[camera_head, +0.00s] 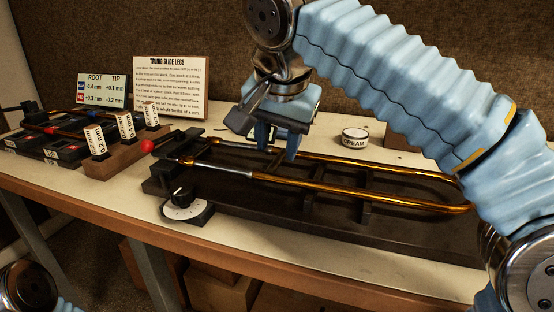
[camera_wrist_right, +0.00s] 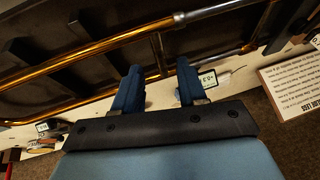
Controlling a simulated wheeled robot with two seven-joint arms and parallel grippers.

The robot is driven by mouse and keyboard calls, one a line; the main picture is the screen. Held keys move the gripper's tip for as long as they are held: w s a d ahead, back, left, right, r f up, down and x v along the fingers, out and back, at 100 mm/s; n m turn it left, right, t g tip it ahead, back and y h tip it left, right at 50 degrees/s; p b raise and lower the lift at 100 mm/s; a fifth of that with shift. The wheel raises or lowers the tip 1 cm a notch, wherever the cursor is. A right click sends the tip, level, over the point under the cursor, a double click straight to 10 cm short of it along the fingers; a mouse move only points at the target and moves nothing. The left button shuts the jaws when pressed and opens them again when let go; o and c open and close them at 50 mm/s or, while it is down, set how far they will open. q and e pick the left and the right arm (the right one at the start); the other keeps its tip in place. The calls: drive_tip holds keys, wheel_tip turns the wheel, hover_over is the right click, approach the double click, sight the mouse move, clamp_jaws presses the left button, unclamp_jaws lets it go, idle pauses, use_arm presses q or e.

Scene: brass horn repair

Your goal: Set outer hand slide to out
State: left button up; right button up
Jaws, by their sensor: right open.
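The outer hand slide (camera_head: 350,193) is a long brass U of two tubes lying on a dark fixture (camera_head: 250,200), its bend at the right. Silver inner tube (camera_head: 203,168) shows at its left end. A brass cross brace (camera_head: 273,163) joins the two tubes near my gripper. My right gripper (camera_head: 277,153) points down at the far tube by this brace, its blue fingers apart. In the right wrist view the open fingers (camera_wrist_right: 160,88) are empty, with the brass tube (camera_wrist_right: 110,45) just beyond them. Contact cannot be told. Only a piece of my left arm shows at bottom left.
A dial (camera_head: 187,207) sits at the front left of the fixture, and a red ball (camera_head: 147,146) is near its left end. Labelled blocks (camera_head: 125,127), a cream tin (camera_head: 355,138) and signs (camera_head: 170,85) stand on the bench behind and left.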

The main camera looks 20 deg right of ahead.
sight(277, 160)
drive_tip(key=shift+x, duration=1.7)
drive_tip(key=shift+c, duration=0.3)
clamp_jaws()
drive_tip(key=shift+s, duration=0.1)
